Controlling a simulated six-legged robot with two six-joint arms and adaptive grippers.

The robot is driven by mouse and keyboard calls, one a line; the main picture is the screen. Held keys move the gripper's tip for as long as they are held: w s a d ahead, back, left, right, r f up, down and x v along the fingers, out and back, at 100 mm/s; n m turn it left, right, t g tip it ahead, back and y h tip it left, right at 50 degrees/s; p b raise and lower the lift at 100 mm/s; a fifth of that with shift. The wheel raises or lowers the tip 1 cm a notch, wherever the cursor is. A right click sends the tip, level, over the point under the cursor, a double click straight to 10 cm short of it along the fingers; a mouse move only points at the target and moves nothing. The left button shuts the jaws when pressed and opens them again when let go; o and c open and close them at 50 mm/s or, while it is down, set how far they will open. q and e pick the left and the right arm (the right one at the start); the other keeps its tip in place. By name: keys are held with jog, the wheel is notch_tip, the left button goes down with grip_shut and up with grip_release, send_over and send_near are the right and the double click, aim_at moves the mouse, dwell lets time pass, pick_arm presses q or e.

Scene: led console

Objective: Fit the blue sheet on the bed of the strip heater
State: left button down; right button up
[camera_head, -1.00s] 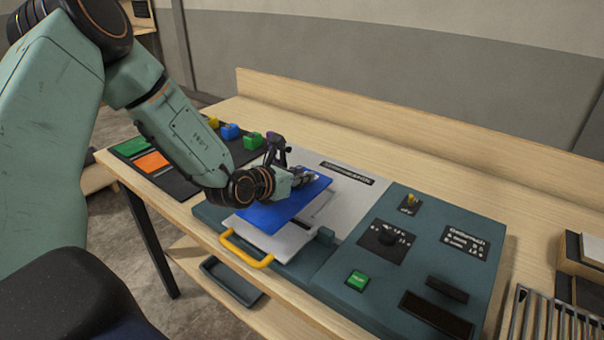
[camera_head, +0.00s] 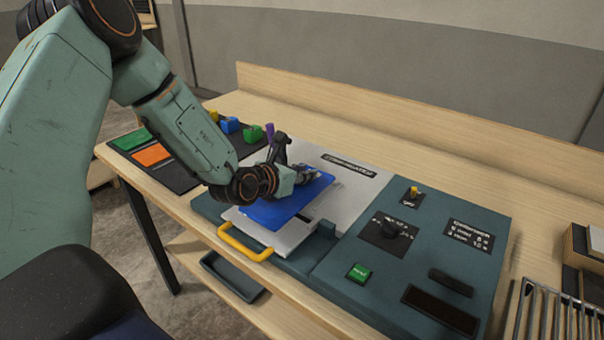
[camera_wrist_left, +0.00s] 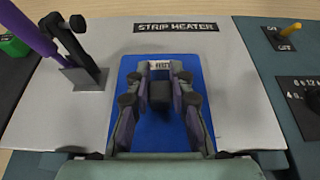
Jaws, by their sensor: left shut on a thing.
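The blue sheet (camera_head: 278,209) is over the pale bed (camera_head: 282,240) of the strip heater, above the yellow handle (camera_head: 246,246). It also shows in the left wrist view (camera_wrist_left: 135,75), under the fingers and below the "STRIP HEATER" label. My left gripper (camera_head: 308,178) is shut on a part of the blue sheet; in the left wrist view its fingers (camera_wrist_left: 160,95) close around a dark block on the sheet. Whether the sheet touches the bed I cannot tell. My right gripper is not in view.
The teal control panel (camera_head: 405,260) with knob, green button and yellow switch (camera_head: 413,193) is right of the bed. A purple-handled lever (camera_wrist_left: 65,50) stands left of the sheet. Green and orange sheets lie on a dark mat (camera_head: 178,176). A wire rack (camera_head: 550,318) is at the right.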

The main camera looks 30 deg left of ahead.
pick_arm(q)
jog(key=shift+s+d+r, duration=0.1)
jog(key=shift+s+r, duration=0.1)
jog(key=shift+r, duration=0.05)
jog(key=shift+w+f, duration=0.15)
jog(key=shift+w, duration=0.05)
jog(key=shift+s, duration=0.1)
jog(key=shift+s+p, duration=0.25)
jog(key=shift+p, duration=0.1)
jog(key=shift+w+a, duration=0.15)
jog(key=shift+a, duration=0.05)
dwell(0.4)
jog(key=shift+f, duration=0.2)
jog(key=shift+f+b, duration=0.1)
jog(key=shift+b, duration=0.2)
jog(key=shift+f+b, duration=0.55)
jog(key=shift+f, duration=0.25)
dwell(0.9)
